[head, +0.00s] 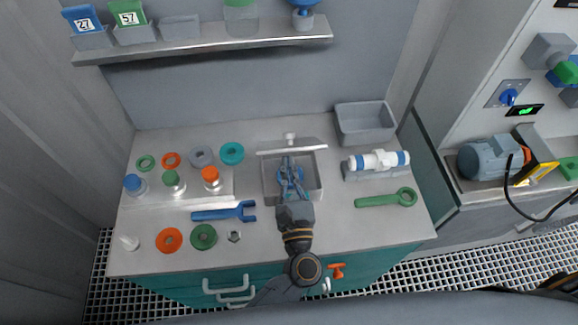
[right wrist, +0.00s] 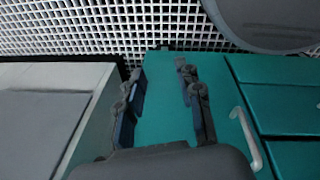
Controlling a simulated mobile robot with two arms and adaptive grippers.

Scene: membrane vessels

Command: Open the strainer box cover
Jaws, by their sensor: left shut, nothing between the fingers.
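The strainer box (head: 319,190) is a grey open-topped box in the middle of the bench in the head view. Its light grey cover (head: 308,146) stands raised along the box's back edge, with a pale knob (head: 290,138) on it. My left gripper (head: 288,164) is shut and empty. It is over the box opening, with its tips close to the cover; I cannot tell whether they touch it. The gripper hides part of the box's inside. My right gripper (right wrist: 168,84) shows in the right wrist view, open and empty, above the floor beside teal cabinet fronts.
On the bench (head: 330,245), a blue wrench (head: 224,212), several rings and capped bottles lie left of the box. A white-and-blue cylinder (head: 378,160), a green wrench (head: 386,199) and a grey bin (head: 365,122) are right. A shelf (head: 205,45) runs above the back.

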